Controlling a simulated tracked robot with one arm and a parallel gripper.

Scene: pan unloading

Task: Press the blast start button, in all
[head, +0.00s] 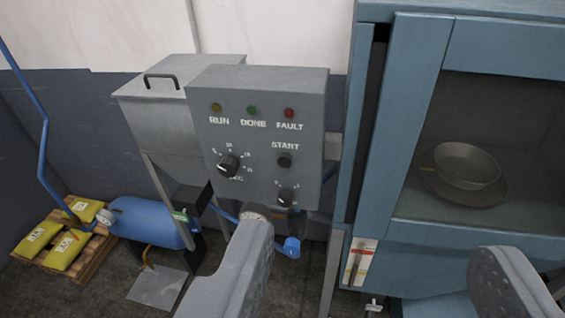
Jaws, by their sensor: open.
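The start button (285,161) is a small dark round knob under the START label on a grey control box (245,185). The box also carries RUN, DONE and FAULT lamps, a larger dial (229,165) at left and a smaller dial (286,197) below the button. My gripper (375,235) is open, its two grey fingers wide apart in the lower part of the head view. The left finger's tip overlaps the lower edge of the box in the picture. The button lies above and to the right of that tip, and neither finger covers it.
A blue cabinet (400,120) stands at right, with a pan (466,166) behind its window. A grey hopper (160,105) and a blue tank (150,222) stand at left. Yellow bags (66,248) lie on a pallet (95,262). A blue pipe (42,150) runs down the left wall.

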